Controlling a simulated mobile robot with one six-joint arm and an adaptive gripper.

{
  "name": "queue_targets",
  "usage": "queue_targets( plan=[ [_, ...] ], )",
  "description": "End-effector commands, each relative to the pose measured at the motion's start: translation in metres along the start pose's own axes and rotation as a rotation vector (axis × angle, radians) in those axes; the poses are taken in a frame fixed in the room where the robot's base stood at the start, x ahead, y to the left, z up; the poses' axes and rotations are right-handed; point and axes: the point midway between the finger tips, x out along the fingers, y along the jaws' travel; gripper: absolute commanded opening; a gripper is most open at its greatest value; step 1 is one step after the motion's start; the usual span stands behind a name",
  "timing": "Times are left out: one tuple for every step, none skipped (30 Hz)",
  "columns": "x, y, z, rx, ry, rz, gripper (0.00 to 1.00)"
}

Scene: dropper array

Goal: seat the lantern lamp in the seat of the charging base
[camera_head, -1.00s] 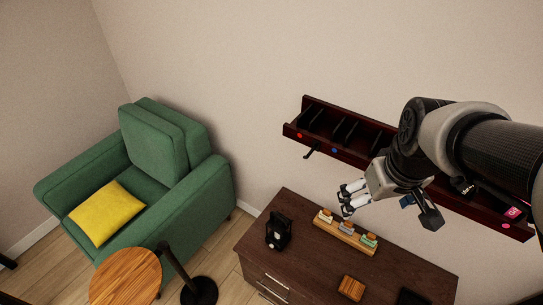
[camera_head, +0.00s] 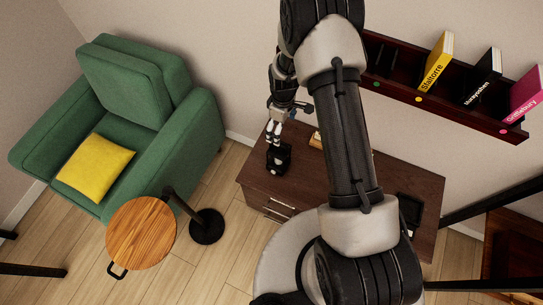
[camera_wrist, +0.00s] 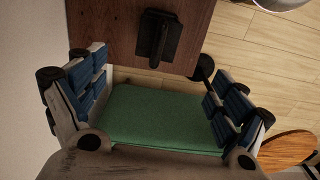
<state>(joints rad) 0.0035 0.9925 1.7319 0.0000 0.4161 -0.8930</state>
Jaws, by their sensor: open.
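A small black upright object, which looks like the lantern lamp (camera_head: 279,160), stands near the left end of the dark wooden cabinet top. The wrist view shows it from above (camera_wrist: 158,38), beyond the fingertips. My gripper (camera_head: 273,140) is above it in the head view. In the wrist view the two fingers are wide apart with nothing between them (camera_wrist: 160,95). A flat black item (camera_head: 410,208) lies at the right of the cabinet top, partly behind my arm. It may be the charging base, but I cannot make out a seat.
The cabinet top (camera_head: 255,176) has bare room around the lamp. A wooden rack (camera_head: 316,141) is mostly hidden behind my arm. A wall shelf (camera_head: 465,116) with several books is at upper right. A green armchair (camera_head: 130,85) and round wooden table (camera_head: 140,232) stand at left.

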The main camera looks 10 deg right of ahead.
Motion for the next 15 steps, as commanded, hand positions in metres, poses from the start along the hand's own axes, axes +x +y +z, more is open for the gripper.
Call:
queue_targets(
  plan=[
    [0.009,-0.001,0.001,-0.001,-0.002,-0.002,0.92],
    [0.013,-0.001,0.001,-0.002,-0.002,-0.003,0.92],
    [0.021,-0.001,0.001,-0.002,-0.002,-0.003,0.92],
    [0.027,-0.001,0.001,-0.001,-0.003,-0.003,0.92],
    [0.034,-0.001,0.001,-0.001,-0.003,-0.004,0.92],
    [0.043,-0.001,0.001,-0.001,-0.003,-0.003,0.92],
    [0.050,-0.001,0.001,-0.001,-0.003,-0.003,0.92],
    [0.057,-0.001,0.001,-0.001,-0.002,-0.003,0.92],
    [0.066,-0.001,0.001,-0.001,-0.003,-0.003,0.92],
    [0.072,-0.001,0.001,0.000,-0.003,-0.003,0.92],
    [0.079,-0.001,0.001,0.000,-0.003,-0.003,0.92],
    [0.087,-0.001,0.001,0.000,-0.003,-0.003,0.92],
    [0.093,-0.001,0.000,0.000,-0.002,-0.002,0.92],
    [0.098,-0.001,0.000,0.000,-0.002,-0.002,0.92],
    [0.104,-0.001,0.000,0.000,-0.001,-0.002,0.92]
  ],
)
